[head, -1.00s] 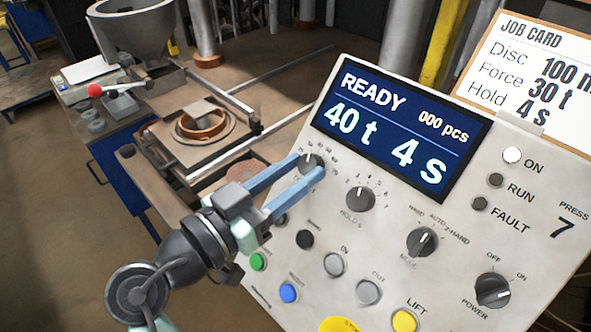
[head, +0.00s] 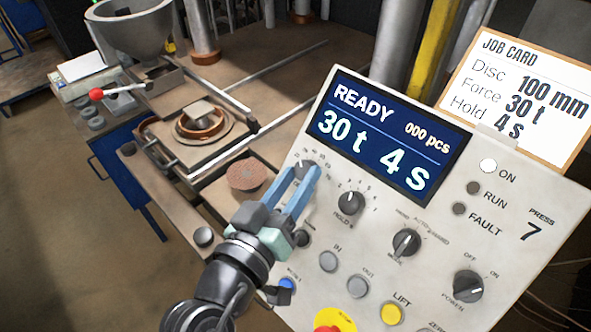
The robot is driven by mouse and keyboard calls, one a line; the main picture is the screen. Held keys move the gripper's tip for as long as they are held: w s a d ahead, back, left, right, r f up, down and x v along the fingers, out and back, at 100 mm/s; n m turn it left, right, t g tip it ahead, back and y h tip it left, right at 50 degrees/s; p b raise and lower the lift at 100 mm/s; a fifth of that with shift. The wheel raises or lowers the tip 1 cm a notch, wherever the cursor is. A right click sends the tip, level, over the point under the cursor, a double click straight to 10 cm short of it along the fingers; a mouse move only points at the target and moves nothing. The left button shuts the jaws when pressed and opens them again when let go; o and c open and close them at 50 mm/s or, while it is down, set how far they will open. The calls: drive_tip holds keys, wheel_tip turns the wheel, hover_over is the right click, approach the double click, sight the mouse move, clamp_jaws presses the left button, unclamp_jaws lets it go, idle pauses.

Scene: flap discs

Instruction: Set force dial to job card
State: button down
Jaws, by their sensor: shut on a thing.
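My gripper (head: 308,172) is shut on the force dial (head: 304,167) at the upper left of the press panel, its blue fingers on either side of the knob. The fingers hide part of the dial and its scale. The display (head: 388,135) reads READY, 30 t, 4 s and 000 pcs. The job card (head: 520,92) behind the panel at the upper right reads Disc 100 mm, Force 30 t, Hold 4 s.
The panel also carries the hold dial (head: 351,203), mode dial (head: 405,242), power dial (head: 468,287), yellow LIFT button (head: 391,314) and red stop button (head: 335,328). A brown disc (head: 247,175) lies on the bench to the left. The ON lamp (head: 488,166) is lit white.

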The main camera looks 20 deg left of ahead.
idle(0.4)
drive_tip(key=shift+c, duration=2.3)
unclamp_jaws()
drive_tip(key=shift+s+b, duration=0.35)
drive_tip(key=shift+s, duration=0.2)
drive_tip(key=s+r, duration=0.1)
drive_tip(key=s, duration=1)
drive_tip(key=shift+s+p, duration=0.35)
drive_tip(key=shift+s, duration=0.05)
drive_tip(key=shift+a, duration=0.1)
